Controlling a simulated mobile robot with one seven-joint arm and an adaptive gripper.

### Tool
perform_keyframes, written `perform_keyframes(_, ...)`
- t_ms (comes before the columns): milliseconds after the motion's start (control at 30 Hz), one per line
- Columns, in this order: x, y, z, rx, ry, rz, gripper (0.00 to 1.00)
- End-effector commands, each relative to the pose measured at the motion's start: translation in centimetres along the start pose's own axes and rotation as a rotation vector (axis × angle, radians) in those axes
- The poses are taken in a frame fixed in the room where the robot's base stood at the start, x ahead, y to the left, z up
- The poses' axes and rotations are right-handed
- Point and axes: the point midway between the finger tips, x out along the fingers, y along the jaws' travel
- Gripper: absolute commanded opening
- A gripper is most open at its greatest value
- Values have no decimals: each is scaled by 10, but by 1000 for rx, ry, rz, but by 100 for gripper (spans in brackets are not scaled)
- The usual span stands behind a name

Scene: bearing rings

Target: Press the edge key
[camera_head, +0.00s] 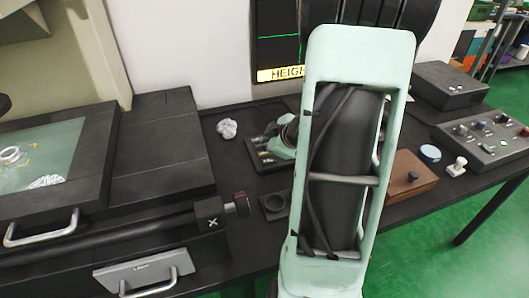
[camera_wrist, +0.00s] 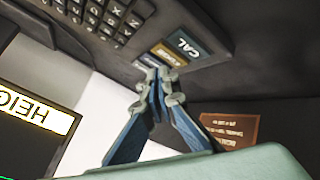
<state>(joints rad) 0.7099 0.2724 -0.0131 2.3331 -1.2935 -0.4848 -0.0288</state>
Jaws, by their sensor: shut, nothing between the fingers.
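In the wrist view, a dark panel carries a row of coloured keys. A tan key (camera_wrist: 169,53) with lettering too blurred to read for sure, possibly the edge key, sits between a dark teal CAL key (camera_wrist: 189,43) and a bluish key (camera_wrist: 146,60). My gripper (camera_wrist: 160,73) is shut and empty, its tips at the lower edge of the tan and bluish keys, partly covering them. I cannot tell whether the tips touch a key. In the head view my arm hides the keys and my gripper.
A keypad (camera_wrist: 100,18) of dark buttons lies beside the keys. A screen with a yellow HEIGH label (camera_head: 285,73) stands behind the bench. The black bench holds a crumpled ball (camera_head: 227,129), a brown box (camera_head: 408,178) and a grey control box (camera_head: 485,143).

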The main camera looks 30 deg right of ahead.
Motion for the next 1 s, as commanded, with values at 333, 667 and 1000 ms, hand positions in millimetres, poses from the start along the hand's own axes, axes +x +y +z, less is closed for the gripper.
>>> perform_keyframes(333, -23, 16, -16, 0, 0, 0, 0)
perform_keyframes(667, -35, 26, -26, 1, 0, 0, 0)
perform_keyframes(1000, -34, 25, -25, 0, 0, 0, 0)
